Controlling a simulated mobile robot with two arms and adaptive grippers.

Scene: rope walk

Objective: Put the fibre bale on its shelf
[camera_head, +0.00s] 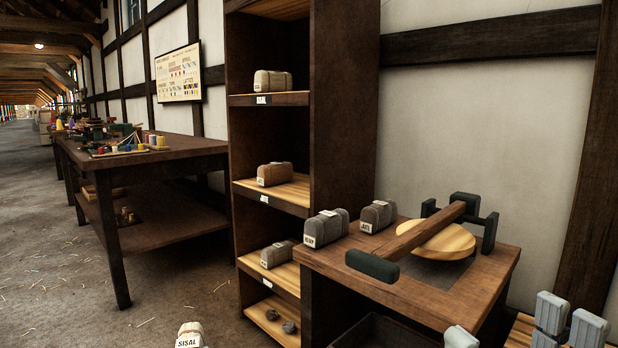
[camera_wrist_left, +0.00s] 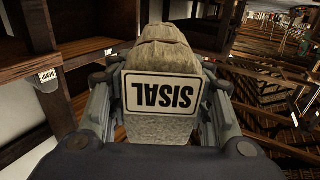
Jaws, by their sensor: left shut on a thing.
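The fibre bale (camera_wrist_left: 165,60) is pale tan with a SISAL label, upside down in the left wrist view. My left gripper (camera_wrist_left: 160,78) is shut on it, one finger on each side.
Lower boards hold a brown bale (camera_head: 275,174), a grey bale (camera_head: 277,254) and small dark lumps (camera_head: 281,322). A side table (camera_head: 420,278) carries two labelled bales (camera_head: 326,228) and a wooden beam (camera_head: 432,228) over a round board. A long bench (camera_head: 165,155) stands left; floor between is open.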

